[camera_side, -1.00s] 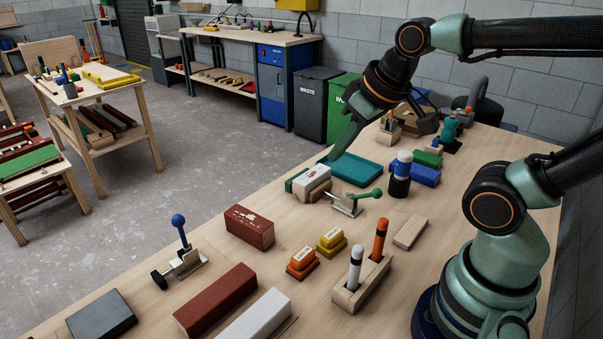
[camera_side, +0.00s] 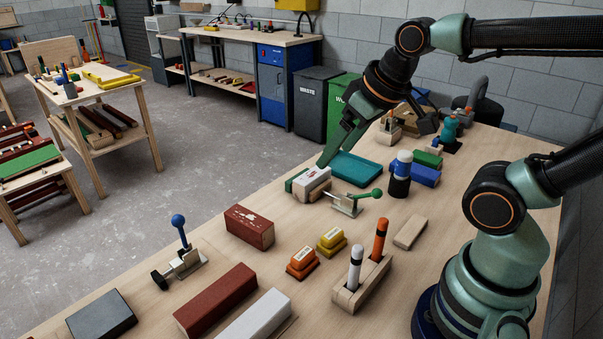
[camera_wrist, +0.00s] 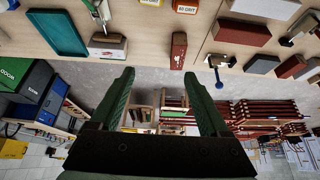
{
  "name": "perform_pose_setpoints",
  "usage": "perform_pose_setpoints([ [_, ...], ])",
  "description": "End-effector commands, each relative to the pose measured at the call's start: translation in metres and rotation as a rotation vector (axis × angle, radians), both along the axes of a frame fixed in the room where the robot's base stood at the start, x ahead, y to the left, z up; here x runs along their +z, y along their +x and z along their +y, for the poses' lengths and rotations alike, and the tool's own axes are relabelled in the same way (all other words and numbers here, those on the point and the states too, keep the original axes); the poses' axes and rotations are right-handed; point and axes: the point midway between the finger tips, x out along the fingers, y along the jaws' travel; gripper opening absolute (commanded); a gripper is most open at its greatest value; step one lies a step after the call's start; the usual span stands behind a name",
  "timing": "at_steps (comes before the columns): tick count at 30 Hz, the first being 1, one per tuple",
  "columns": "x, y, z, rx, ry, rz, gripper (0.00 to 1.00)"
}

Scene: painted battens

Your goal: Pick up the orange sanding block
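The orange sanding block (camera_side: 302,261) sits on the bench beside a yellow block (camera_side: 331,240), with a pale label on top. In the wrist view the orange block (camera_wrist: 186,6) is at the top edge, partly cut off.
A white and an orange marker stand in a wooden holder (camera_side: 362,285) right of the orange block. A brick-red block (camera_side: 249,226), a green-handled clamp (camera_side: 352,203), a blue-knobbed clamp (camera_side: 182,259) and a teal tray (camera_side: 356,169) lie around. Bare bench shows left of the orange block.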

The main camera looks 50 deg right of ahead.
Motion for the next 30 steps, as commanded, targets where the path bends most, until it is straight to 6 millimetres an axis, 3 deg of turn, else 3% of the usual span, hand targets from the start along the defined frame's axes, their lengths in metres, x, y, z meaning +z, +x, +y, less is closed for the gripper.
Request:
perform_pose_setpoints([
  [10,-0.001,0.001,0.001,0.018,-0.009,0.007,0.85],
  [14,-0.011,0.006,0.006,0.149,-0.064,0.057,0.85],
  [24,-0.075,0.027,0.037,0.957,-0.307,0.289,0.85],
  [30,-0.111,0.031,0.052,1.365,-0.369,0.364,0.85],
])
